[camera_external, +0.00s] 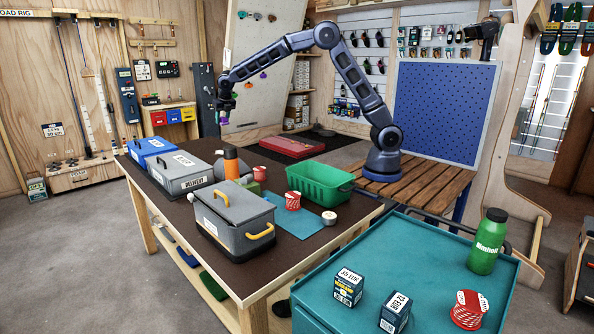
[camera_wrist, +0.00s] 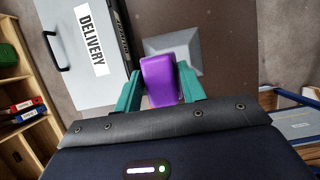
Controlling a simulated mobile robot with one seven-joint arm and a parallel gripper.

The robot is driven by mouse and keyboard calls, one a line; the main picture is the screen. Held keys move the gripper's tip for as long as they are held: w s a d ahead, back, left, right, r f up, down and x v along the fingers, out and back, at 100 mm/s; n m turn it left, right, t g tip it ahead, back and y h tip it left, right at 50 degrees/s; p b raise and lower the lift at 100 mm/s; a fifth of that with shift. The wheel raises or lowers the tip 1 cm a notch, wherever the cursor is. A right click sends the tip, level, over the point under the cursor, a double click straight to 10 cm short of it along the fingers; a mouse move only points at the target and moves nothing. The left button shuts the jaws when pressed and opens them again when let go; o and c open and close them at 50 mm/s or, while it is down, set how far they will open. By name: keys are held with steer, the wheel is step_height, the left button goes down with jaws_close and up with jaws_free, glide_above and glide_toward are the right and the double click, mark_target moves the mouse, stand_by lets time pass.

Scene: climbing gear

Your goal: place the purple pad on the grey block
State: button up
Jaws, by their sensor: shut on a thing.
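The purple pad (camera_wrist: 160,80) is held between the two teal fingers of my gripper (camera_wrist: 161,85) in the wrist view. My gripper (camera_external: 224,104) is raised above the far part of the brown table in the external view, with a small bit of purple at its tip. The grey block (camera_wrist: 208,48), with sloping sides and a flat lighter top, lies on the table below the pad in the wrist view. The pad covers part of the block and appears apart from it. In the external view the block is mostly hidden behind the orange-capped bottle.
The grey DELIVERY box (camera_external: 186,175) stands close beside the grey block. The orange-capped bottle (camera_external: 232,163), a red-and-white roll (camera_external: 293,201), a green basket (camera_external: 322,187) and a grey box with yellow handles (camera_external: 235,225) crowd the brown table (camera_external: 160,211).

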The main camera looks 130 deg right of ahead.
steer(key=shift+s+d+r, duration=0.2)
steer(key=shift+s+d, duration=0.15)
steer(key=shift+s, duration=0.15)
steer(key=shift+s+d+r, duration=0.2)
steer(key=shift+s+d, duration=0.1)
steer(key=shift+s, duration=0.2)
steer(key=f, duration=2)
steer(key=shift+s+d, duration=0.1)
steer(key=shift+s, duration=0.1)
steer(key=o, duration=1)
steer(key=shift+f, duration=0.1)
